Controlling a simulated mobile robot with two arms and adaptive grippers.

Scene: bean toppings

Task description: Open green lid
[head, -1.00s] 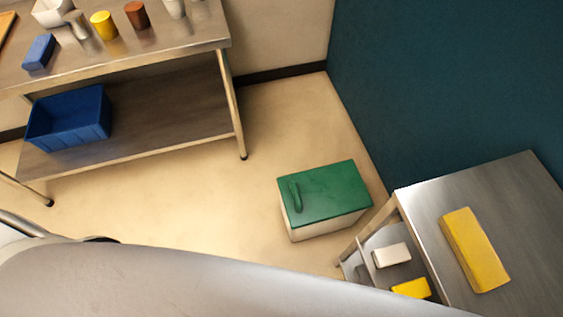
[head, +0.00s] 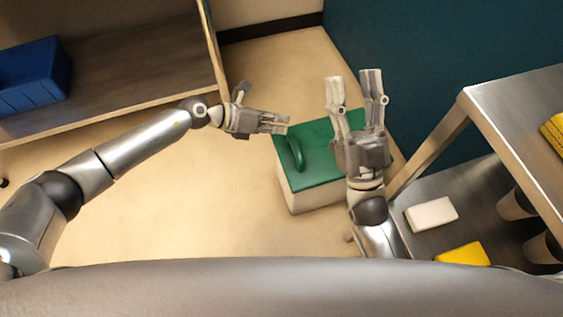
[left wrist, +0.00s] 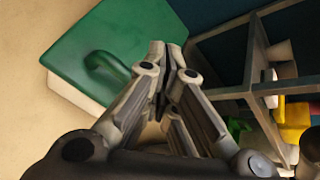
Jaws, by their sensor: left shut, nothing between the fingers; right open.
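A white box (head: 308,198) with a green lid (head: 322,172) stands on the floor, and the lid lies flat on it. A green handle (head: 296,154) rises near the lid's left edge. My left gripper (head: 287,124) is shut and empty, its tips close to the lid's far left corner in the head view. In the left wrist view the lid (left wrist: 100,50) and its handle (left wrist: 106,68) lie left of the shut fingertips (left wrist: 166,52). My right gripper (head: 357,76) is open and empty, in front of the lid's right part and hiding some of it.
A steel table (head: 520,100) with a lower shelf stands at the right. The shelf holds a white block (head: 431,214) and a yellow block (head: 463,254). A shelf with a blue bin (head: 32,76) is at the upper left. The floor (head: 180,210) left of the box is clear.

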